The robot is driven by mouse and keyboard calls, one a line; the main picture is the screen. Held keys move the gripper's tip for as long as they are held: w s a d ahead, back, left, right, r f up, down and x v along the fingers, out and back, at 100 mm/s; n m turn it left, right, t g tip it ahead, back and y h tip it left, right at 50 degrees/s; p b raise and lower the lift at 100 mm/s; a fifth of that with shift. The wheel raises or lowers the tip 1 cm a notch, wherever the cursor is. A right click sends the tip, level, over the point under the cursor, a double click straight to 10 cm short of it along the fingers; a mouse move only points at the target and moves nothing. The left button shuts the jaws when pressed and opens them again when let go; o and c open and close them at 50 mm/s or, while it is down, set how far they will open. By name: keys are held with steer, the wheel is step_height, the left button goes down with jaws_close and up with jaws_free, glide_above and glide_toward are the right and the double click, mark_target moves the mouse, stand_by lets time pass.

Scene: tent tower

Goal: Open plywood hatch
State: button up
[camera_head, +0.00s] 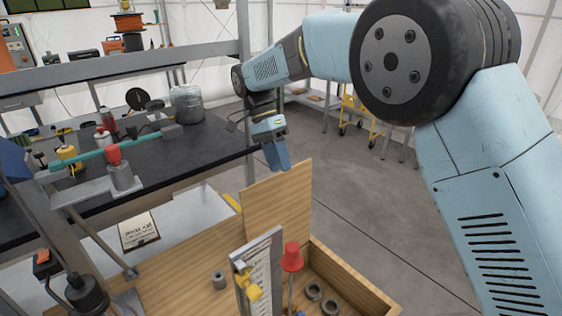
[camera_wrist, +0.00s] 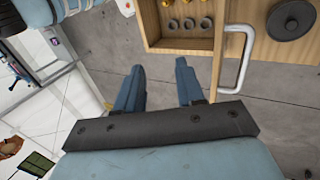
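A plywood panel (camera_head: 278,208), likely the hatch, stands upright at the back of a wooden box (camera_head: 352,282) in the head view. My gripper (camera_head: 278,158) is just above the panel's top edge, pointing down. Whether it touches the panel cannot be told. In the wrist view my gripper (camera_wrist: 158,76) has its two blue fingers apart, with only grey floor showing between them. A pale D-shaped handle (camera_wrist: 247,58) is to the right of the fingers, beside a plywood edge, outside their grip. The handle is hidden in the head view.
Grey rings (camera_head: 331,307) lie in the box beside a red-topped part (camera_head: 291,258) and an upright metal plate (camera_head: 260,268). A dark-topped workbench (camera_head: 215,150) with tools stands at left. A dark disc (camera_wrist: 291,19) lies on plywood. Open floor (camera_head: 365,205) is at right.

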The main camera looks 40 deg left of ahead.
steer(key=shift+s+d+r, duration=0.3)
steer(key=shift+s+d, duration=0.05)
steer(key=shift+d, duration=0.2)
steer(key=shift+s+d+r, duration=0.25)
steer(key=shift+s+d, duration=0.05)
steer(key=shift+d, duration=0.2)
